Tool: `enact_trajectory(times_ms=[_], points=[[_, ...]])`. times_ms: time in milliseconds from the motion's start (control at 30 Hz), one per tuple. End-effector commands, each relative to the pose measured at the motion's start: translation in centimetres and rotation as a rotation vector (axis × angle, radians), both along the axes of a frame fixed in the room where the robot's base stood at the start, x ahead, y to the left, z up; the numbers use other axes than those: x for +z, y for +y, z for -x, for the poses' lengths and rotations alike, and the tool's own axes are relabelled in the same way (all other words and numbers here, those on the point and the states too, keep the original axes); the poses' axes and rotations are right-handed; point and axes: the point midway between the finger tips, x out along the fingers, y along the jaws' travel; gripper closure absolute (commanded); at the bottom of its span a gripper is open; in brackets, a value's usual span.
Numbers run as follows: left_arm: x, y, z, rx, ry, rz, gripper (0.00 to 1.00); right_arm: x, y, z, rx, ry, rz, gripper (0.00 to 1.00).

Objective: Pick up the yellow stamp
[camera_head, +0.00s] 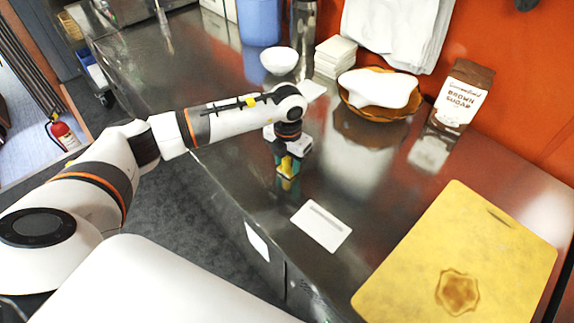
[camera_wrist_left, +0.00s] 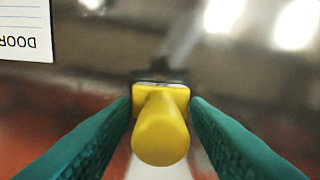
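The yellow stamp (camera_head: 287,168) is on the left part of the steel counter, below my left gripper (camera_head: 289,160). In the left wrist view the yellow stamp (camera_wrist_left: 160,130) has a rounded handle pointing at the camera and a squarish base. The teal fingers of my left gripper (camera_wrist_left: 160,105) lie along both sides of the base and appear to touch it, so the gripper looks shut on the stamp. I cannot tell whether the stamp rests on the counter or hangs just above it. My right gripper is not in view.
A white card (camera_head: 321,227) lies in front of the gripper; printed paper (camera_wrist_left: 27,30) shows in the wrist view. A yellow cutting board (camera_head: 430,235) is at right. A brown sugar bag (camera_head: 459,98), bowl (camera_head: 279,60) and wooden dish (camera_head: 362,110) stand behind. The counter's front edge is close.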

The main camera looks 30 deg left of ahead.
Motion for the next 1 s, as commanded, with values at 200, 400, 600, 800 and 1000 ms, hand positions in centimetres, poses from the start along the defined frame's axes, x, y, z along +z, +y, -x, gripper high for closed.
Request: enact_trajectory(times_ms=[200, 400, 600, 800, 1000], points=[[0.1, 0.0, 0.0, 0.0, -0.001, 0.0, 0.8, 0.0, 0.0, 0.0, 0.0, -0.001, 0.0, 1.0], [0.2, 0.0, -0.1, 0.0, -0.002, 0.0, 0.8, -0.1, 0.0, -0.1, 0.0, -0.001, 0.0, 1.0], [2.8, 0.1, -0.1, -0.001, -0.007, 0.0, 0.8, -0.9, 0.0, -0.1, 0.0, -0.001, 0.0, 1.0], [6.9, 0.0, -0.2, -0.001, -0.007, 0.001, 0.8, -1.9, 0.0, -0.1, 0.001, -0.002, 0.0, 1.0], [9.5, 0.0, -0.1, 0.0, -0.003, 0.0, 0.8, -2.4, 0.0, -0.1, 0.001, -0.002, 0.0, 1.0]])
